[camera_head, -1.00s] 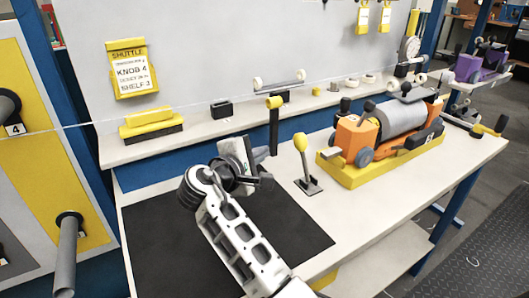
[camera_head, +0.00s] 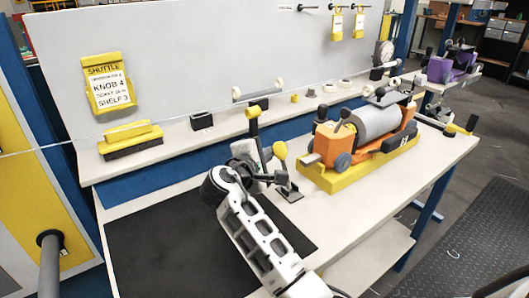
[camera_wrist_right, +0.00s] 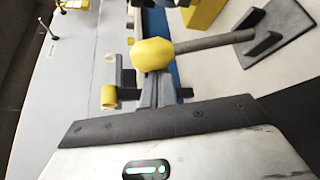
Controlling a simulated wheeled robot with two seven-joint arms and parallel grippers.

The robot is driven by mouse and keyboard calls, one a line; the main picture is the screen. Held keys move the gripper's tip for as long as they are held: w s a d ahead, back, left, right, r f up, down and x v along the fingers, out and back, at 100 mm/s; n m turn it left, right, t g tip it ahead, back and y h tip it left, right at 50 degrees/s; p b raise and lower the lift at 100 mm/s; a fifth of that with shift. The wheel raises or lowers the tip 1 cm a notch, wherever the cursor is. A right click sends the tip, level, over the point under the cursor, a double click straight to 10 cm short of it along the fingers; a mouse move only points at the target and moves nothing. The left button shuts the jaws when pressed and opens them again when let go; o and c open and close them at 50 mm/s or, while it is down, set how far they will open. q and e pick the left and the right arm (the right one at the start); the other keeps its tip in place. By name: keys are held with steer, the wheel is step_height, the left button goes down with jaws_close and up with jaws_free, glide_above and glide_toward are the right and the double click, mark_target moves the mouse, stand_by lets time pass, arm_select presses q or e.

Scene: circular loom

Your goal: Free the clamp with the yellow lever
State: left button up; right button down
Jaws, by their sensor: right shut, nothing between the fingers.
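The lever with the yellow round knob (camera_head: 280,150) stands on a small dark base plate (camera_head: 290,194) on the bench, leaning slightly left in the head view. In the right wrist view its knob (camera_wrist_right: 153,54) is just beyond the fingers, with the grey shaft running right to the base plate (camera_wrist_right: 275,35). My right gripper (camera_head: 270,177) is shut and empty, close beside the lever at its left. Whether it touches the lever I cannot tell. My left gripper is not in view.
An orange machine with a grey drum on a yellow base (camera_head: 310,178) stands right of the lever. A black mat (camera_head: 170,245) lies at the front left of the bench. A yellow-topped brush (camera_head: 130,138) lies on the back ledge.

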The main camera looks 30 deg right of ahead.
mark_target(282, 152)
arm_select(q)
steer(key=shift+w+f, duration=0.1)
arm_select(e)
steer(key=shift+s+r+m, duration=0.15)
steer(key=shift+s+m, duration=0.25)
steer(key=shift+s+d+r+m+t+h+b, duration=0.2)
steer(key=shift+s+m+t+h+b, duration=0.15)
steer(key=shift+s+m+b, duration=0.25)
steer(key=shift+s+d+r+m+t+h+b, duration=0.1)
steer(key=shift+s+r+m+t+h+b, duration=0.15)
steer(key=shift+s+m+t+b, duration=0.3)
steer(key=shift+s+r+m, duration=0.1)
steer(key=shift+s+m, duration=0.15)
steer(key=shift+s, duration=0.25)
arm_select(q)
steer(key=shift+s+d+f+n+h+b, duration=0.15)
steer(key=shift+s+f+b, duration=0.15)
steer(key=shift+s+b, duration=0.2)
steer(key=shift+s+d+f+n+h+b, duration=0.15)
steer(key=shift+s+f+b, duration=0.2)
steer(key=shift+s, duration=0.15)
arm_select(e)
steer(key=shift+m+h, duration=0.4)
steer(key=shift+m, duration=0.2)
steer(key=s, duration=0.4)
steer(key=shift+s+d, duration=0.3)
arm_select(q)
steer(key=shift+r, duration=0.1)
